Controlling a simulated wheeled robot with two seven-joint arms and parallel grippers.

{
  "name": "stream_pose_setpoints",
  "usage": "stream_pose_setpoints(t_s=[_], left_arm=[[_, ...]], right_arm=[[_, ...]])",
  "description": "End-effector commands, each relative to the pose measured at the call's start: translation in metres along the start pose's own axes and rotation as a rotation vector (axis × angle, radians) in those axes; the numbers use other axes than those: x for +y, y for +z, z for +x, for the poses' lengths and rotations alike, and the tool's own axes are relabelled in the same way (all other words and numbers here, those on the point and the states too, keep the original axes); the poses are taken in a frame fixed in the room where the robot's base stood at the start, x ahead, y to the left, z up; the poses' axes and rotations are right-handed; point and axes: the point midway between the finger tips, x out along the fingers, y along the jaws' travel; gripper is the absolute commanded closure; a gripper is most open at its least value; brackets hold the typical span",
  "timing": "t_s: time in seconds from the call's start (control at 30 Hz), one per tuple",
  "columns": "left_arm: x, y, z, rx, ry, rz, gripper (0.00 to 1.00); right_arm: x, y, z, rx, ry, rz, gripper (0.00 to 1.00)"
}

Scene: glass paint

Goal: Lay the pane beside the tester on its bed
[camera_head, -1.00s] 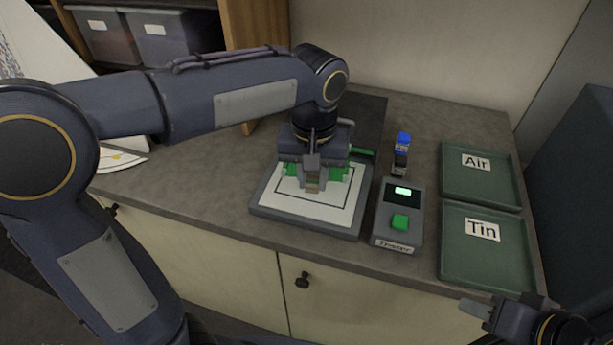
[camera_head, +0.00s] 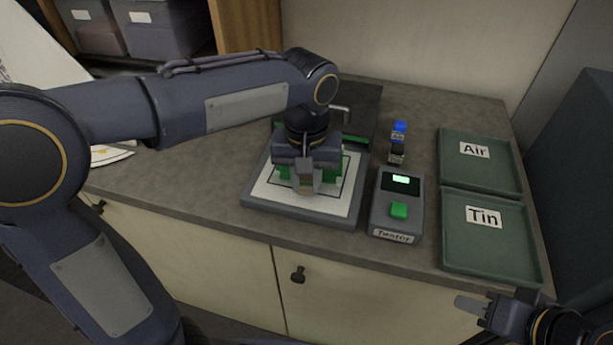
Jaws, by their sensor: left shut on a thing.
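The bed (camera_head: 262,207) is a grey slab with a white top and a dark outline, left of the tester (camera_head: 382,218). The tester is dark grey with a lit green display and a green button. My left gripper (camera_head: 303,188) points down over the middle of the bed and is shut on the pane. Green parts of what looks like the pane (camera_head: 283,172) show on both sides of the fingers; the rest is hidden. I cannot tell whether it touches the bed. My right gripper (camera_head: 472,304) is at the lower right, its jaw opening unclear.
A small blue-capped bottle (camera_head: 398,140) stands behind the tester. Green trays marked Air (camera_head: 500,177) and Tin (camera_head: 500,252) lie at the right. A dark mat (camera_head: 362,97) with a green strip lies behind the bed. The counter's left part is mostly clear.

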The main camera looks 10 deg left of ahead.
Motion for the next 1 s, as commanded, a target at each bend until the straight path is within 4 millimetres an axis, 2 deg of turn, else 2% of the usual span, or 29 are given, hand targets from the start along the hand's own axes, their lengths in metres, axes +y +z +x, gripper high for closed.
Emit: stream_pose_setpoints(t_s=[1.0], left_arm=[[0.0003,-0.0001,0.0055,0.000,0.000,0.000,1.00]], right_arm=[[-0.0001,-0.0001,-0.0003,0.000,0.000,0.000,0.64]])
